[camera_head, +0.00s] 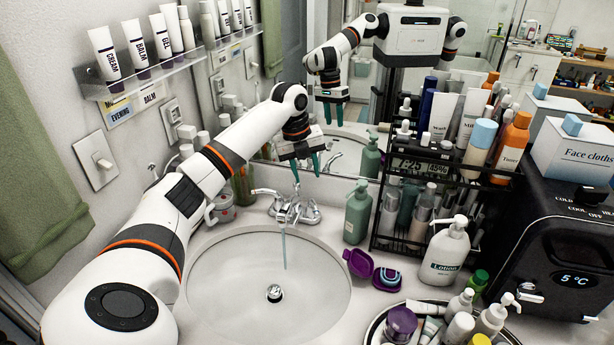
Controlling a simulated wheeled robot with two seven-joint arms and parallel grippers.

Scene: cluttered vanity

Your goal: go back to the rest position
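My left arm comes in from the lower left and reaches over the left side of the sink. My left gripper (306,168) hangs above the faucet (292,208), in front of the mirror. Its two teal fingers point down and stand apart, with nothing seen between them. A thin stream falls from the faucet into the round white basin (325,290). The mirror (345,150) reflects my head, arm and gripper. My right gripper is not in view.
A wall shelf (150,78) with tubes is at upper left. A green pump bottle (357,212), an open purple case (359,263), a black rack (440,152), a lotion bottle (445,252), a crowded tray (376,325) and a black cooler (535,235) fill the right side.

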